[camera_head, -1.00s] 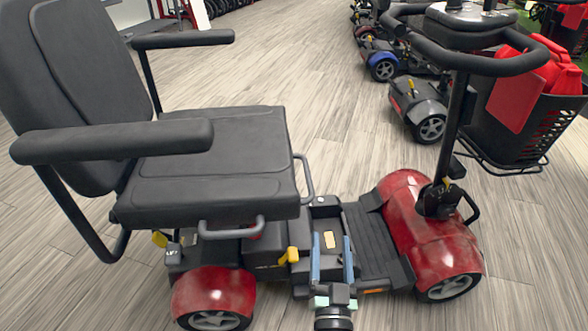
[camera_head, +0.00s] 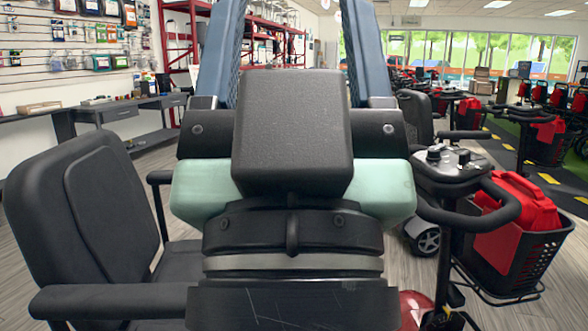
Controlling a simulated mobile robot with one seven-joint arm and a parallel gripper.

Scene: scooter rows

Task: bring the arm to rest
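My gripper (camera_head: 293,30) fills the middle of the head view, close to the camera, its fingers pointing up. The two blue fingers stand wide apart with nothing visible between them; their tips are cut off by the top edge. The black and pale green gripper body and wrist hide much of the scooter behind. That scooter shows its black seat (camera_head: 85,220) at the left and its tiller with handlebar (camera_head: 455,180) at the right.
A black basket (camera_head: 530,260) holding a red bag (camera_head: 520,205) is at the right. More scooters stand farther back. A grey workbench (camera_head: 110,112) and a pegboard wall are at the left.

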